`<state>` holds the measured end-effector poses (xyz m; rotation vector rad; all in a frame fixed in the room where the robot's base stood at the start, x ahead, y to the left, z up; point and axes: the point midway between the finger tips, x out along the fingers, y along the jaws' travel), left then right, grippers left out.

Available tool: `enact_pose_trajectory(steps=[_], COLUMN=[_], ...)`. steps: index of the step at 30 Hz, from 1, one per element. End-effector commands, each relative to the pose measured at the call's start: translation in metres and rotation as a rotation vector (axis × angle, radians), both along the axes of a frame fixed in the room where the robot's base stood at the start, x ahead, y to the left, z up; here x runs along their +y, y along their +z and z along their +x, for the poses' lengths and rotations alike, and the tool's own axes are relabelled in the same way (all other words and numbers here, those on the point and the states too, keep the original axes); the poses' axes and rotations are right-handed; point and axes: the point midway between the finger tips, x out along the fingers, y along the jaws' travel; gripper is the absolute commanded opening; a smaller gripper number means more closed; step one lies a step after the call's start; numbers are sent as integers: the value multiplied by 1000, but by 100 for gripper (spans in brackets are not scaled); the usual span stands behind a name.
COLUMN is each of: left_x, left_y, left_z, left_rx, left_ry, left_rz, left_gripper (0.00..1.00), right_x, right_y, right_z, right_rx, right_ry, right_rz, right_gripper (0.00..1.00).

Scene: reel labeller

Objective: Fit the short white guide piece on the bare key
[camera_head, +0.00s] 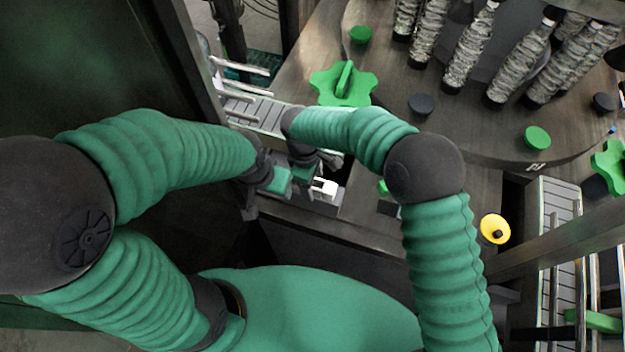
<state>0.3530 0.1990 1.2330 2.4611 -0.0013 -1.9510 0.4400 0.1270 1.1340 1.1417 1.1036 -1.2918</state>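A small white piece (326,188) shows near the middle of the view, at the front edge of the machine table. It sits at a grey fixture, and I cannot tell whether it is the short guide piece or which part is the bare key. My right gripper (306,176) points down right beside it, on its left; contact is unclear. My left gripper (268,188) is just left of the right one, close to the same fixture. The fingers of both grippers are small and partly hidden by the wrists, so their opening does not show.
A conveyor (258,112) runs behind the grippers. A green star knob (343,84) stands on the table behind the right forearm. Several wrapped silvery columns (468,48) stand at the back right. A yellow knob (495,229) and a second conveyor (558,212) are at the right.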

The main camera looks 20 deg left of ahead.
Motion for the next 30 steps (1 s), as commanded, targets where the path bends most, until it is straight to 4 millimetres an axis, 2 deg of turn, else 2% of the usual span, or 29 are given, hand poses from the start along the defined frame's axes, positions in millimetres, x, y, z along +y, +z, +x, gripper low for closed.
enact_pose_trajectory(steps=[5,8,11,18,22,24,25,30], left_x=[0,0,0,0,0,0,0,0], left_y=[1,8,24,74,97,102,97,96], left_z=[0,0,0,0,0,0,0,0], left_rx=[0,0,0,0,0,-1,-1,0], left_ry=[0,0,0,0,0,0,0,0], left_rz=[0,0,0,0,0,0,0,0], left_gripper=[58,58,58,58,58,58,58,58], right_x=[0,1,4,13,17,19,20,22], right_y=[0,10,32,106,139,150,151,165], right_z=[0,0,0,1,2,2,2,2], right_rx=[1,0,0,-1,-1,-1,-1,1], right_ry=[0,0,0,-1,0,0,0,0], right_rz=[0,0,1,0,-1,0,1,-1], right_gripper=[62,62,62,62,62,62,62,62])
